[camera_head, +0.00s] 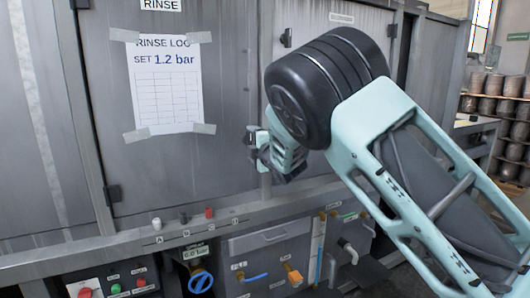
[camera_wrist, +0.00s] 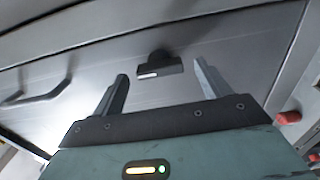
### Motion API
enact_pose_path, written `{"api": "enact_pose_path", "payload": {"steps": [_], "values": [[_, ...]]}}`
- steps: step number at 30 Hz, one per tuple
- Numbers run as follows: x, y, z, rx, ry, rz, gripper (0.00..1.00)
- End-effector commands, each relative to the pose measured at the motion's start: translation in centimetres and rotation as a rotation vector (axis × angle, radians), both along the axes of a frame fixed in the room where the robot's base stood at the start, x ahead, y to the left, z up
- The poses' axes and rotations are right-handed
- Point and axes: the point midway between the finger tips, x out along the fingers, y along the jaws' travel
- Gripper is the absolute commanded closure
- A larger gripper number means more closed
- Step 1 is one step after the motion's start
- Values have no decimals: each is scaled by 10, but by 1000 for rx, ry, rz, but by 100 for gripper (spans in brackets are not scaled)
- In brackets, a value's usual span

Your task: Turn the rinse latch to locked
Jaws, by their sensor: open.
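Nothing is held. I cannot tell how far the fingertips are from the panel. In the head view my gripper (camera_head: 272,158) is close to the grey cabinet doors, right of the paper sheet. There my gripper and wrist cover that area, and I cannot make out the latch clearly.
A rinse log sheet (camera_head: 167,88) is taped to the left door. A ledge with small knobs, including a red knob (camera_head: 209,213), runs below the doors. Under it are a gauge, a blue valve (camera_head: 201,282) and pipes. A grey bar handle (camera_wrist: 40,94) shows at left in the wrist view.

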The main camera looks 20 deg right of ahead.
Motion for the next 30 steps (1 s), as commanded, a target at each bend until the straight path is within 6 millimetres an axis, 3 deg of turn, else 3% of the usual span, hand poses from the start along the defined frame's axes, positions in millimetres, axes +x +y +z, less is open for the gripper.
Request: {"api": "enact_pose_path", "payload": {"steps": [18,24,30], "values": [[-130,-19,0,3,1,0,24],[-156,-23,0,0,1,0,24],[-164,-24,0,0,0,0,24]]}}
